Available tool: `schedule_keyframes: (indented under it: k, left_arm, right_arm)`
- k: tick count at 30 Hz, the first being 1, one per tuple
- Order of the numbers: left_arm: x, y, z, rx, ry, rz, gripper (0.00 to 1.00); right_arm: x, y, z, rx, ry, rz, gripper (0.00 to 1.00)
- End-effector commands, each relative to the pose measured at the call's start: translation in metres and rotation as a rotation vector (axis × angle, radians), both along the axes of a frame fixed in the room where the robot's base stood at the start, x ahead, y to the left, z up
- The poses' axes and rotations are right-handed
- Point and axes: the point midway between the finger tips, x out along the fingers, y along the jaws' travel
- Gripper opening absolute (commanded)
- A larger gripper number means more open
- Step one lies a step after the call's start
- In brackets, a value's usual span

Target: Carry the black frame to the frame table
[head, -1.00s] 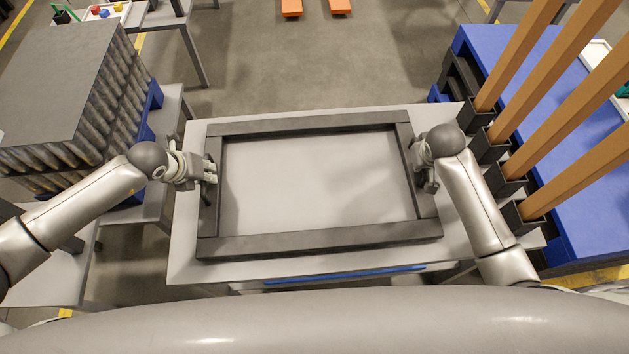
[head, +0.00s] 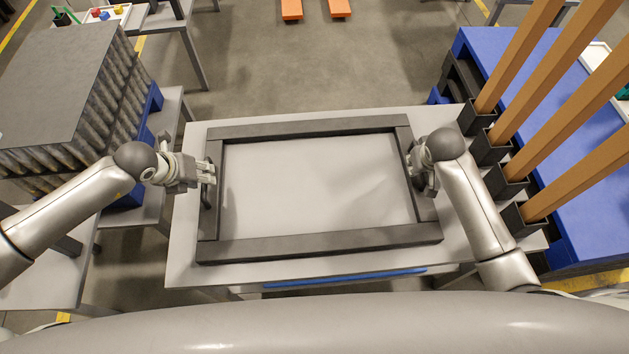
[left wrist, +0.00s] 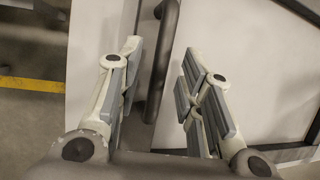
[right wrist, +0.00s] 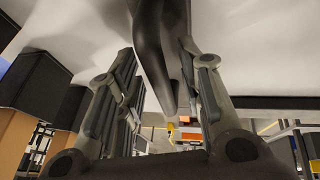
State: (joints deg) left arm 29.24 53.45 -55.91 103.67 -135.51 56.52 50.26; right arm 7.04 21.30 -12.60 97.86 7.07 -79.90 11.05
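The black frame (head: 330,240) lies flat on a light grey table (head: 183,245) in front of me. It has a dark handle on each short side; the left handle (left wrist: 165,55) shows in the left wrist view. My left gripper (head: 207,176) is at the left handle, its fingers apart on either side of the bar. My right gripper (head: 421,178) is at the right side of the frame. In the right wrist view the right handle (right wrist: 153,50) runs between its parted fingers, close to one of them. I cannot tell which table is the frame table.
A stack of dark grey slabs (head: 60,90) stands at left on a blue pallet. Several brown posts (head: 560,75) in black holders line the right side, beside a blue surface (head: 590,190). Open floor (head: 300,65) lies beyond the table, with orange bars (head: 291,9) at the back.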

Motion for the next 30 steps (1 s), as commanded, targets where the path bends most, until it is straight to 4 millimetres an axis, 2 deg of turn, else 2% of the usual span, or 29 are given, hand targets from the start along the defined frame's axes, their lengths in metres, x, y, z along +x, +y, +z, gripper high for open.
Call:
schedule_keyframes:
  k: [6,12,20,23,30]
  left_arm:
    - [-0.018,0.009,0.041,0.002,-0.001,0.000,0.34]
    - [-0.029,0.014,0.069,0.001,-0.001,0.002,0.34]
    - [-0.034,0.016,0.080,0.002,0.000,0.002,0.34]
    - [-0.034,0.016,0.080,0.001,0.000,0.002,0.34]
    - [-0.034,0.016,0.080,0.001,0.000,0.002,0.34]
  right_arm:
    - [0.000,0.000,0.000,0.001,0.000,0.000,0.34]
    - [0.000,0.000,0.000,0.001,0.000,0.000,0.34]
    - [-0.002,0.001,0.006,0.001,-0.002,0.001,0.34]
    - [-0.006,0.003,0.016,0.001,-0.003,0.001,0.34]
    - [-0.023,0.011,0.057,0.002,-0.004,0.002,0.34]
